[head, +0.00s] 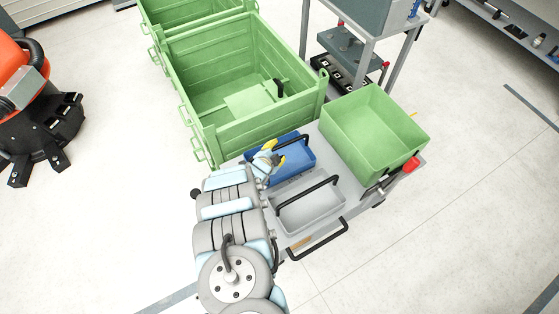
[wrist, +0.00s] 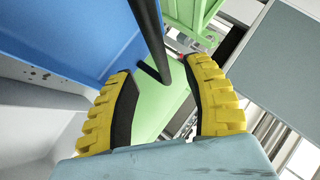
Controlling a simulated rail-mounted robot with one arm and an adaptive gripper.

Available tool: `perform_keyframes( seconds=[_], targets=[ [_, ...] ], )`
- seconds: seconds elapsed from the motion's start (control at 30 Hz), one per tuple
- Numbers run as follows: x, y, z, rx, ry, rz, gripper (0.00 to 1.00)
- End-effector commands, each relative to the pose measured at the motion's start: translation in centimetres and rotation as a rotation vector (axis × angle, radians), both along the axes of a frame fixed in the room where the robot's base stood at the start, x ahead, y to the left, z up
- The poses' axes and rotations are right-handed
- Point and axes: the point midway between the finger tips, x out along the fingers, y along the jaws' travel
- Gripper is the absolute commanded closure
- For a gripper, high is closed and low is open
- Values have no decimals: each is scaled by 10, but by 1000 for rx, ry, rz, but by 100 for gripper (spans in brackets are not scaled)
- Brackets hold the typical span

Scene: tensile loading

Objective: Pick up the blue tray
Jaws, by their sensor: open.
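The blue tray (head: 298,164) lies on the top of a grey cart, with a black bar handle (head: 292,141) over it. My gripper (head: 275,153), with yellow fingers, is at the tray's left part, close to the handle. In the wrist view the two yellow fingers with black pads (wrist: 160,68) are apart. The black handle (wrist: 150,25) runs down into the gap between them, and I cannot tell whether it touches a pad. The tray's blue surface (wrist: 65,35) fills the upper left there. My arm hides the tray's left side in the head view.
A grey tray (head: 312,214) with a black handle sits just in front of the blue one. A green bin (head: 375,130) stands to the right on the cart. A large green crate (head: 205,92) is behind, with a metal frame table (head: 360,22) beyond. Open floor lies right.

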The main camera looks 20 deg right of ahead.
Motion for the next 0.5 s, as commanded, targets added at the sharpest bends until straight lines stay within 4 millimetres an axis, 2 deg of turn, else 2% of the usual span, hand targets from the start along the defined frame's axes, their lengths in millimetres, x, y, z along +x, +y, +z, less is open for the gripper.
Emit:
perform_keyframes(
  seconds=[0.3,0.5],
  targets=[
    [21,-14,-21,1,-6,-2,50],
    [27,-22,-26,-1,-2,0,50]
  ],
)
